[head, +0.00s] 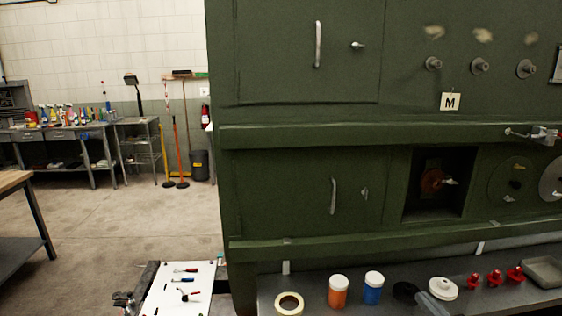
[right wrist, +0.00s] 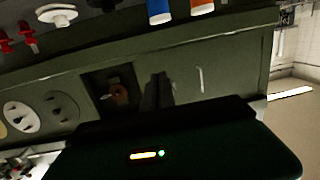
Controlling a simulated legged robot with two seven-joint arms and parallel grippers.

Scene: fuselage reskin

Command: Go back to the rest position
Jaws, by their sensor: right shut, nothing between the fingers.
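My right gripper (head: 424,295) shows as a dark grey shape at the bottom edge of the head view, in front of the shelf with the jars. In the right wrist view its two dark fingers (right wrist: 158,90) are together with nothing between them. That view is upside down, and the fingers show against the green panel between the dark square opening and a handle. My left gripper is not in view.
The green fuselage panel (head: 300,190) fills the right side. A dark shelf (head: 315,296) holds a tape roll (head: 289,303), an orange jar (head: 338,294), a blue jar (head: 373,290) and red parts (head: 494,279). A white-topped cart (head: 168,297) with tools stands left. Floor beyond is open.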

